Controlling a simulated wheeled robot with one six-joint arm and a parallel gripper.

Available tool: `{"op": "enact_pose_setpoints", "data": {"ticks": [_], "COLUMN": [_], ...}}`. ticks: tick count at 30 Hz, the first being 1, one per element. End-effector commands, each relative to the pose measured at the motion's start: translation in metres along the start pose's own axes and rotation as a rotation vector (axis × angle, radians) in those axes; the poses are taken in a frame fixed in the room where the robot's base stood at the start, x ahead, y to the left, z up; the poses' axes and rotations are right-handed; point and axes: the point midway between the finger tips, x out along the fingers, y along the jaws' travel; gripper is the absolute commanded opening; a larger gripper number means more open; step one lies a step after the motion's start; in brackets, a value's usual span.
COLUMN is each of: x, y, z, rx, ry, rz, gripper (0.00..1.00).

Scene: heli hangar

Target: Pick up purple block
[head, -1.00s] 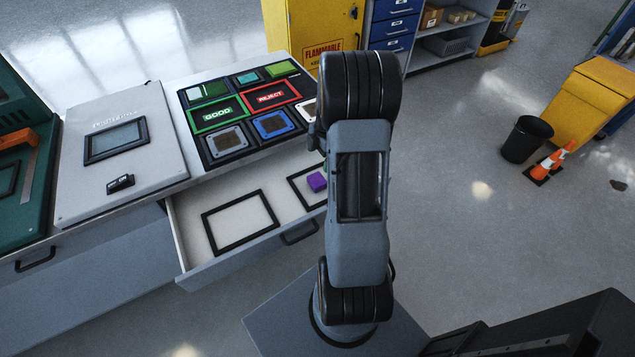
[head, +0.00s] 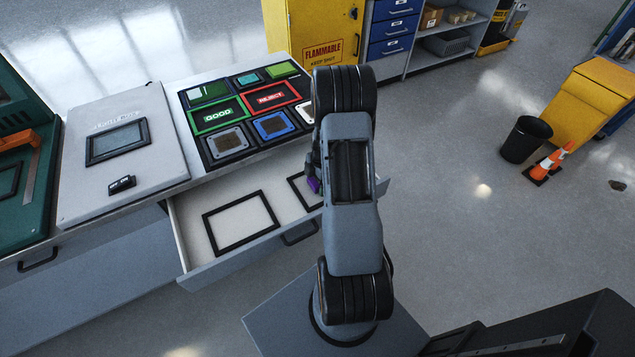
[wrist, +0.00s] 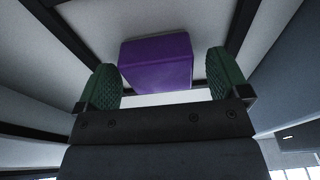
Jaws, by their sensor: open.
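The purple block (wrist: 157,63) lies in the open drawer, inside a black rectangular frame (wrist: 245,25). In the wrist view it sits just beyond and between the two green-padded fingers of my gripper (wrist: 163,85). The fingers are open, with a gap on each side of the block. In the head view only a small part of the purple block (head: 314,185) shows beside my arm, which hides most of that frame and my gripper.
The drawer (head: 190,225) also holds an empty black frame (head: 240,248) on its left side. Above it, the worktop bears a black panel with GOOD (head: 217,116) and REJECT (head: 270,97) areas. A grey box with a screen (head: 117,142) stands left.

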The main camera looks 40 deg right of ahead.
Motion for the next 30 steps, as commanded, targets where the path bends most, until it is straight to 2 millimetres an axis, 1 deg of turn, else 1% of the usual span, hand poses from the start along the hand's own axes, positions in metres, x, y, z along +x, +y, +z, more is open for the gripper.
{"op": "enact_pose_setpoints", "data": {"ticks": [8,25,30], "x": [0.0024,0.0021,0.0020], "y": [0.0002,0.0002,0.0002], "z": [-0.0001,0.0000,0.0000], "rx": [0.000,0.000,0.000], "ry": [0.000,0.000,0.000], "rz": [0.001,0.001,0.001], "gripper": [0.94,0.40,0.40]}}
